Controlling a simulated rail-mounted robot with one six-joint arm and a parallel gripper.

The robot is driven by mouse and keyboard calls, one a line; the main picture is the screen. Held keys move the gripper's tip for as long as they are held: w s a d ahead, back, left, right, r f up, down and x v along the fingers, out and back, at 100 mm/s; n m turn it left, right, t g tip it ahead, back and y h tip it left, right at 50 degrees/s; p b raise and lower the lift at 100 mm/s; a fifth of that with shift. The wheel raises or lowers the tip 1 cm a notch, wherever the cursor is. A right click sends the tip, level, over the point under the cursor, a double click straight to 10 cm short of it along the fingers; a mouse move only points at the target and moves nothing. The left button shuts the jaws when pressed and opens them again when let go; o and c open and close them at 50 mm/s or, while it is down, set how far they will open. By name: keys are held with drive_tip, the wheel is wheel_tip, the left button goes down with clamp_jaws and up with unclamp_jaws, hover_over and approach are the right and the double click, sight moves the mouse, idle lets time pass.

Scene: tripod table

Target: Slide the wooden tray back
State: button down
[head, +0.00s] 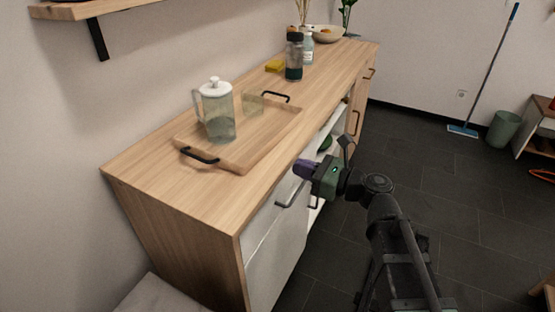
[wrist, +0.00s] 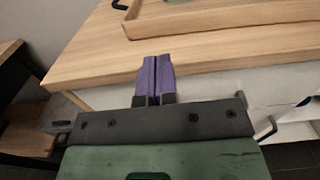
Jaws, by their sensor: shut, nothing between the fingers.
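The wooden tray (head: 262,140) lies on the wooden sideboard top, with a black handle at each end. Its front long side is close to the sideboard's front edge. A clear pitcher with a white lid (head: 217,112) and a clear glass (head: 252,103) stand on it. My gripper (head: 301,168) is shut and empty, in front of the sideboard and apart from the tray. In the wrist view the purple fingertips (wrist: 156,62) are together and overlap the sideboard's front edge in the picture. Part of the tray (wrist: 230,22) shows beyond them.
On the sideboard top (head: 140,176), a yellow sponge (head: 275,66), a dark bottle (head: 294,58), a pale bottle (head: 308,50) and a bowl (head: 327,33) stand beyond the tray. A wall shelf (head: 130,8) hangs at upper left. Drawer handles stick out in front.

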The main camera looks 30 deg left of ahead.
drive_tip(key=d, duration=0.4)
wheel_tip(320, 180, up, 8)
drive_tip(key=w+a+r+p, duration=0.1)
drive_tip(key=w+p, duration=0.1)
drive_tip(key=p, duration=0.7)
drive_tip(key=w+a+r+n+h+p, duration=0.1)
drive_tip(key=w+a+r+h+p, duration=0.15)
drive_tip(key=w+p, duration=0.3)
drive_tip(key=w+a+r+n+h+p, duration=0.1)
drive_tip(key=w+a+r+h+p, duration=0.2)
drive_tip(key=p, duration=0.4)
drive_tip(key=h+b, duration=0.4)
drive_tip(key=b, duration=0.4)
approach(282, 135)
drive_tip(key=x, duration=0.5)
drive_tip(key=shift+f, duration=0.55)
drive_tip(key=shift+s+a, duration=0.1)
drive_tip(key=shift+a, duration=0.35)
